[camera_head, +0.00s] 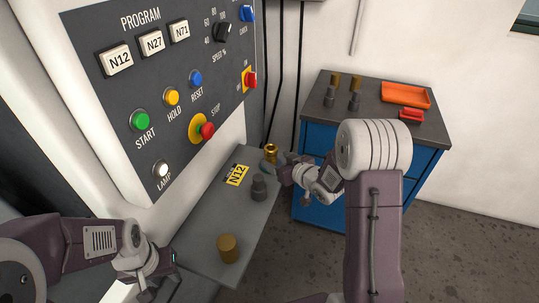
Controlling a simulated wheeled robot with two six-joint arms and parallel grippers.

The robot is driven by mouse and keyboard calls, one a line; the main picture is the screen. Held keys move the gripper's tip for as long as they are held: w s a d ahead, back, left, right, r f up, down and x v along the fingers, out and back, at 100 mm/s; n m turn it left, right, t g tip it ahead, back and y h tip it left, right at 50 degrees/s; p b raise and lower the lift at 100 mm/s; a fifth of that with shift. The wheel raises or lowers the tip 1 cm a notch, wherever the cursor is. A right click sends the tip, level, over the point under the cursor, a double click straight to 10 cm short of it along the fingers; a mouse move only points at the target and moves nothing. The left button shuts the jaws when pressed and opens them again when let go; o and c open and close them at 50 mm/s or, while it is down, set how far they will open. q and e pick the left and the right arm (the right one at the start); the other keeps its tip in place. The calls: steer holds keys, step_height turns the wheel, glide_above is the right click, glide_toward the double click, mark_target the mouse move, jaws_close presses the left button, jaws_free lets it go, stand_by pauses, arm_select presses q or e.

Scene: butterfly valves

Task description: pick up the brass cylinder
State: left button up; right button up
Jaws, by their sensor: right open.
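A dull brass cylinder (228,248) stands upright near the front of the grey shelf below the control panel. A shinier brass piece (270,152) with a round top stands at the shelf's far end. My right gripper (274,166) is open right beside this shiny piece; whether it touches it I cannot tell. A dark grey stepped part (259,188) stands on the shelf between the two brass pieces. My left gripper (152,287) is low at the left, apart from the dull cylinder; its fingers are too unclear to tell their opening.

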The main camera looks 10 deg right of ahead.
mark_target(275, 158)
steer(key=x, duration=0.3)
steer(key=shift+d+f, duration=0.15)
steer(key=x, duration=0.5)
steer(key=shift+w, duration=0.15)
steer(key=shift+r, duration=0.25)
steer(key=c, duration=0.4)
jaws_close()
steer(key=shift+r, duration=0.1)
